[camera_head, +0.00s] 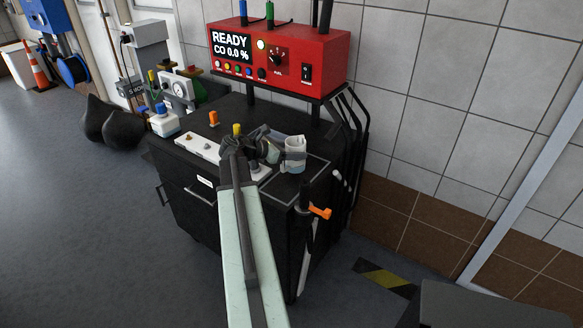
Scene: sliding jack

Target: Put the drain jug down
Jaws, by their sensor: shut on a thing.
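The drain jug (294,154) is a small, pale, see-through vessel with bluish contents in its lower part. It stands upright at the right front of the black cart top (316,180), inside or over a thin pale outline; I cannot tell whether its base touches the surface. My gripper (272,150) is at the jug's left side, shut on it. My arm comes up from the bottom of the view and hides part of the cart top and the jug's left side.
A red analyser (280,58) reading "READY CO 0.0 %" stands behind on a raised shelf. A white panel (200,147) with small fittings lies left of my gripper. An orange-handled tool (319,212) hangs at the cart's right front. Black hoses (352,125) hang at the right.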

